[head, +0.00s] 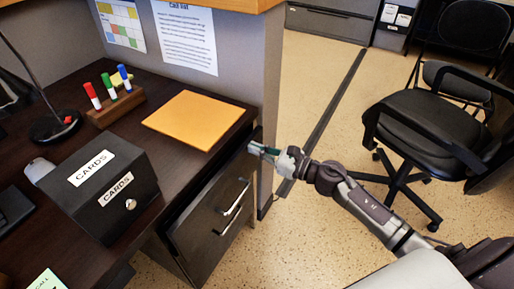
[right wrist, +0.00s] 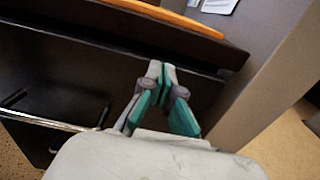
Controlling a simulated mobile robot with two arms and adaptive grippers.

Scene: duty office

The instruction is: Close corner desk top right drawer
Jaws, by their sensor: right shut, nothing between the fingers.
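The corner desk (head: 140,190) has a dark brown top on the left of the head view. Its top right drawer (head: 200,215) has a dark front with a metal handle and stands slightly out from under the desk edge. In the right wrist view the drawer front (right wrist: 85,75) fills the left and middle, with a handle (right wrist: 45,122) at lower left. My right gripper (head: 256,149) is shut and empty at the upper right corner of the drawer front. Its fingertips (right wrist: 162,70) are close to the front; I cannot tell whether they touch. My left gripper is not in view.
A grey partition (head: 255,75) stands beside the desk's right end. A black office chair (head: 430,120) stands at right. A card box (head: 100,195), an orange folder (head: 193,119) and a marker holder (head: 115,108) are on the desk. The speckled floor (head: 315,215) in front is clear.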

